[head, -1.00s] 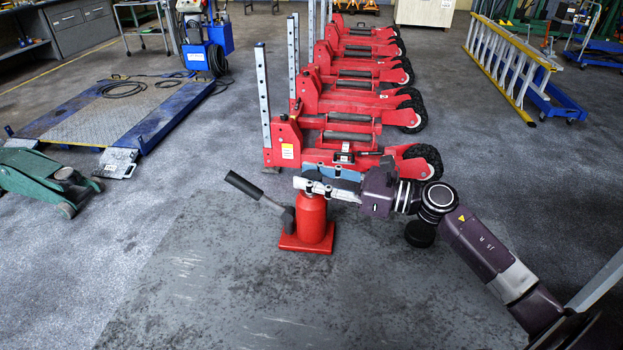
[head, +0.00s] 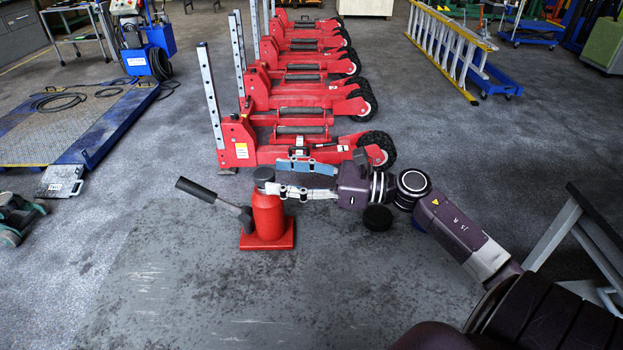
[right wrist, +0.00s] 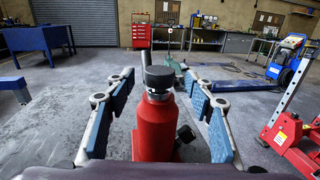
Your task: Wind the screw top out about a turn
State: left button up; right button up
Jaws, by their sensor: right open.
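A red bottle jack (head: 268,215) stands upright on its square red base on the grey floor plate. Its black round screw top (head: 263,174) shows at the upper end, and a dark pump handle (head: 197,190) slants up to the left. My right gripper (head: 275,177) comes in from the right at the jack's upper end, its blue-padded fingers spread wide. In the right wrist view the black top (right wrist: 159,77) and red body (right wrist: 156,128) stand centred between the open fingers, with gaps on both sides. Nothing is held. My left gripper is out of view.
A row of red trolley jacks (head: 300,150) stands close behind the bottle jack and my right gripper. A blue-edged ramp platform (head: 70,125) lies at left, with a green jack (head: 17,218) nearer. A grey metal frame (head: 580,225) is at right. The floor in front is clear.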

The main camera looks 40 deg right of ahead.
jog(key=v, duration=0.7)
jog(key=shift+s+d, duration=0.2)
jog(key=shift+s, duration=0.1)
